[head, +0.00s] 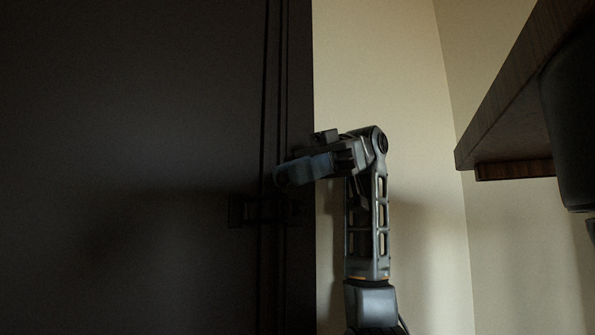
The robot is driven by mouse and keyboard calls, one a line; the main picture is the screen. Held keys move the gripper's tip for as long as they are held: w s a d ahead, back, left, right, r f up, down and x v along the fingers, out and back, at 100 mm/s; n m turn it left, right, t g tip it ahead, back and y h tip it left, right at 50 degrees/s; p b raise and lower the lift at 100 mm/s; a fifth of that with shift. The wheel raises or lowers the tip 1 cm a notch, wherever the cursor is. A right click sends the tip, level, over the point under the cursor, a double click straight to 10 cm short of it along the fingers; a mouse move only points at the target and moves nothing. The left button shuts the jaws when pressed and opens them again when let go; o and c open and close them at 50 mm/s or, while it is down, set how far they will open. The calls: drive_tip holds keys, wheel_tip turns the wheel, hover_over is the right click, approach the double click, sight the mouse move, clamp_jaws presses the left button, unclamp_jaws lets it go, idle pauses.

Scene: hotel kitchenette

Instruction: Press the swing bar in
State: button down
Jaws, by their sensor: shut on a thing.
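The swing bar (246,211) is a small dark fitting mounted across the edge of the dark door (130,120) and its frame. It is dim and hard to make out against the dark surface. My gripper (284,176) reaches in from the right, just above the middle of the fitting in the head view. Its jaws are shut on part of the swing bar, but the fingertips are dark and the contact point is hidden.
A pale wall (380,70) stands right of the door frame. A brown wooden shelf or counter (510,95) juts in at the upper right, with a dark rounded object (572,125) beside it. The space between the arm and the shelf is open.

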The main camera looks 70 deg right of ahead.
drive_tip(key=c, duration=1.1)
unclamp_jaws()
drive_tip(key=shift+o, duration=0.2)
drive_tip(key=shift+r, duration=0.45)
drive_tip(key=s+d+r+b, duration=0.2)
drive_tip(key=s+d+r, duration=0.5)
drive_tip(key=r, duration=0.3)
drive_tip(key=shift+s+d, duration=0.3)
drive_tip(key=shift+s, duration=0.6)
drive_tip(key=shift+c, duration=0.2)
